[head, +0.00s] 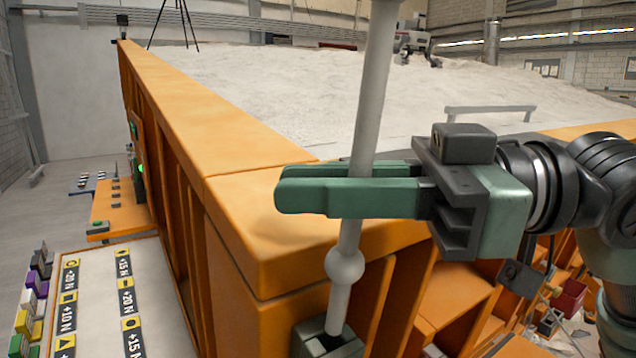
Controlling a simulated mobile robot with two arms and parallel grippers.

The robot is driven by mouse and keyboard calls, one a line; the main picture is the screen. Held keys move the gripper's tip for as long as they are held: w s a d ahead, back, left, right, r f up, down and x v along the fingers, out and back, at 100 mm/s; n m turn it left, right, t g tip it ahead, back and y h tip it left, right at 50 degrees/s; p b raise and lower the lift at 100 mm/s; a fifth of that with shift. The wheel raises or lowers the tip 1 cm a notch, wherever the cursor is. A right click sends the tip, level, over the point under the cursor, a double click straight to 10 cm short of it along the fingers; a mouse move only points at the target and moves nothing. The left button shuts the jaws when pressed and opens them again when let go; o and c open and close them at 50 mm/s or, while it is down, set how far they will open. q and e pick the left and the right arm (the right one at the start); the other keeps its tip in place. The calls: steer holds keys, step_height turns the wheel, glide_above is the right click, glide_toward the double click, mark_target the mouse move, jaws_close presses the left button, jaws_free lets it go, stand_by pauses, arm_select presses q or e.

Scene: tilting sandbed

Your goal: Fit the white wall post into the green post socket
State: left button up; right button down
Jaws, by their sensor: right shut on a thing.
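The white wall post (372,95) is a long pale rod with a ball-shaped bulge (345,266) near its lower end. It leans slightly, its top toward the right and beyond the upper edge of the head view. My right gripper (345,192) has green fingers shut around the post above the bulge. The post's lower tip is just above or at the mouth of a dark greenish-grey socket (345,345) beside the orange wall's corner. I cannot tell whether the tip has entered it. The socket is cut off by the bottom edge. My left gripper is not in view.
The orange sandbed wall (165,95) runs from the corner toward the back left, with pale sand (270,85) behind it. A white board with labelled markings (95,300) lies at lower left. Orange ribs and small parts crowd the lower right.

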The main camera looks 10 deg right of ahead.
mark_target(337, 248)
steer(key=shift+w+a+f+b, duration=0.1)
steer(key=shift+w+f+b, duration=0.05)
steer(key=shift+f+b, duration=0.7)
steer(key=shift+w+a+f+b, duration=0.15)
steer(key=shift+f+b, duration=0.45)
steer(key=shift+f, duration=0.45)
steer(key=shift+w+d+f+b, duration=0.1)
steer(key=shift+w+f+b, duration=0.05)
steer(key=shift+f+b, duration=0.7)
steer(key=shift+r+p, duration=0.1)
steer(key=shift+p, duration=0.25)
steer(key=shift+s+r+p, duration=0.2)
steer(key=shift+r+p, duration=0.85)
steer(key=shift+r, duration=0.15)
steer(key=shift+s+r+p, duration=0.2)
steer(key=shift+r+p, duration=0.8)
steer(key=shift+r, duration=0.15)
